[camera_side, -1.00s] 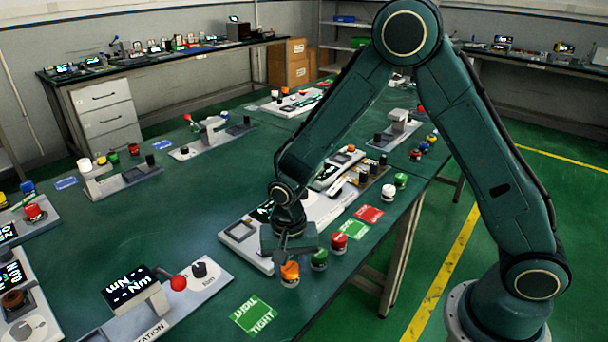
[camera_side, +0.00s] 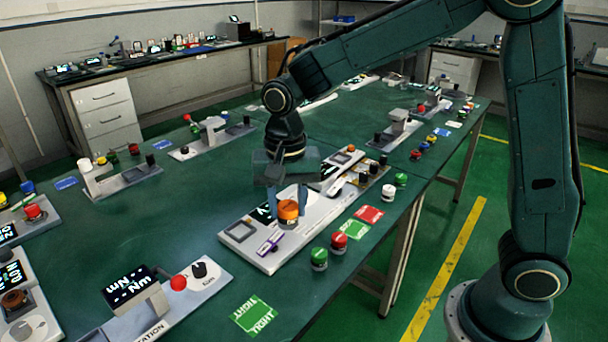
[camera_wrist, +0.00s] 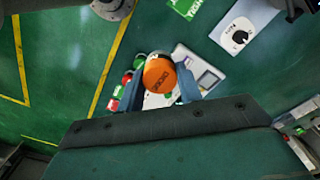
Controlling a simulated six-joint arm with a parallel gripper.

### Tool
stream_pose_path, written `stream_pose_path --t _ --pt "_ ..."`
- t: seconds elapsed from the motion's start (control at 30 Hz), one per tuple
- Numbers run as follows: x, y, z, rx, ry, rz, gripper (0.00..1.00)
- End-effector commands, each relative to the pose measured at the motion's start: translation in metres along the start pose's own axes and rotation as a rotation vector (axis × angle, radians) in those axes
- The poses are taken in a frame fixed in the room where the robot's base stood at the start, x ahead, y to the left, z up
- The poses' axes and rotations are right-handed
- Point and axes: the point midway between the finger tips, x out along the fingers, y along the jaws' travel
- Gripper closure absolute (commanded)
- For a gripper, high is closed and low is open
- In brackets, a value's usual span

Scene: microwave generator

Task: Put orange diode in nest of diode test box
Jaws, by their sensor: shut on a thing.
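The orange diode (camera_side: 288,210) is held between the fingers of my gripper (camera_side: 288,200), above the diode test box (camera_side: 262,255). It appears as an orange round top in the wrist view (camera_wrist: 159,74), between the two blue-grey fingers of my gripper (camera_wrist: 158,88). The test box is a long pale panel with a grey square frame (camera_side: 240,231) at its left end, a dark display and a purple piece (camera_side: 270,243) on its front part. The held diode and fingers hide part of the panel, and I cannot make out the nest.
A green diode (camera_side: 319,259), a red one (camera_side: 338,242) and a white one (camera_side: 388,192) stand along the table's right edge. Red (camera_side: 369,214) and green (camera_side: 355,229) cards lie beside the box. A station with a red-knobbed lever (camera_side: 178,283) stands front left.

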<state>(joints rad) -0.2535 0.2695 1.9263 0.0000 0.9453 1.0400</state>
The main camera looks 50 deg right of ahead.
Motion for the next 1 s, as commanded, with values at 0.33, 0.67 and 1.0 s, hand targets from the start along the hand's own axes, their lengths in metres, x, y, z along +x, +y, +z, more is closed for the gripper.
stream_pose_path --t 0.33,0.67,1.0 --pt "-0.004 0.0 0.0 0.0 0.0 0.0 0.93" --pt "-0.004 0.0 0.0 0.0 0.0 0.0 0.93" --pt "-0.008 -0.016 -0.016 0.0 0.0 0.0 0.93"
